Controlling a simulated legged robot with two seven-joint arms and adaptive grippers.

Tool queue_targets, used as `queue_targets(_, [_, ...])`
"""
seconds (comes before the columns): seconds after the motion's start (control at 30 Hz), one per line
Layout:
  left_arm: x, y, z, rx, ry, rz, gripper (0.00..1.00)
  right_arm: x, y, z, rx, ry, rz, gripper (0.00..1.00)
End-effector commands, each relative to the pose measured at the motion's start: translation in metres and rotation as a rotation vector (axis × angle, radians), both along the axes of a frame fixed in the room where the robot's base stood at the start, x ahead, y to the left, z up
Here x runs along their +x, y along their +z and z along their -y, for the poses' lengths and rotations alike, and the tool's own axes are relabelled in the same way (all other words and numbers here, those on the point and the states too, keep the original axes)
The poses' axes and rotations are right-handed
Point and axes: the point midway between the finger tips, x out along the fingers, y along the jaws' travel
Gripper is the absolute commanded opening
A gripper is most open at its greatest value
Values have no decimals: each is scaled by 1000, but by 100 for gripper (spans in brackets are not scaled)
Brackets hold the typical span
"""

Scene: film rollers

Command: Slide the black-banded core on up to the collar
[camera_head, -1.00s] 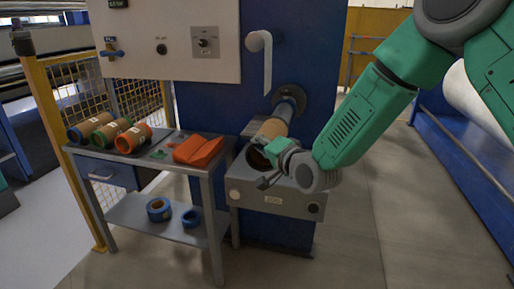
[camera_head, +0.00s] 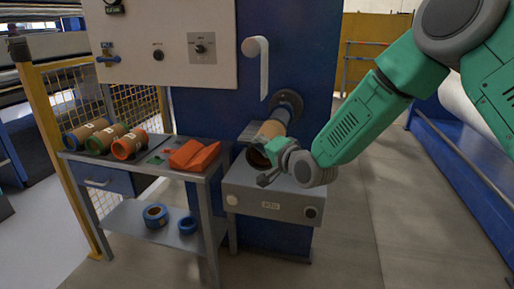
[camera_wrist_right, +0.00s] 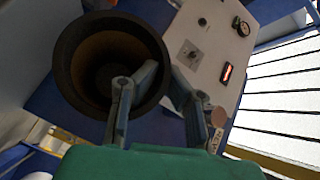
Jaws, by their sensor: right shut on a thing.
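The black-banded core (camera_head: 269,132) is a brown tube pointing out from the blue machine, its dark near end towards me. It lies in line with the grey shaft (camera_head: 283,114), which shows between the core and the dark round collar (camera_head: 290,101). My right gripper (camera_head: 272,153) is at the near end. In the right wrist view the core's black rim (camera_wrist_right: 62,65) opens towards the camera. My right gripper's fingers (camera_wrist_right: 160,69) are shut on the core's wall, one across the opening and one outside. My left gripper is not in view.
Several banded cores (camera_head: 127,145) and an orange object (camera_head: 194,155) lie on the side table (camera_head: 150,168) at left. Blue rolls (camera_head: 155,214) sit on its lower shelf. A grey box (camera_head: 272,198) stands below the shaft. Floor at right is open.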

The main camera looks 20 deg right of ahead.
Motion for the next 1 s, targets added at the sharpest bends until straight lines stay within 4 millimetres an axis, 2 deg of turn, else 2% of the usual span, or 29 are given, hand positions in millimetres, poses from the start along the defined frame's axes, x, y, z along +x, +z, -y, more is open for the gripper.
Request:
queue_targets(0.2, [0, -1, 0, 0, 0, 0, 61, 7, 1, 5, 0, -1, 3, 0])
queue_targets(0.57, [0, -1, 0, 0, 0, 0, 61, 8, 1, 6, 0, -1, 3, 0])
queue_targets(1.0, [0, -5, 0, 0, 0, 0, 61, 29, 1, 20, 0, -1, 4, 0])
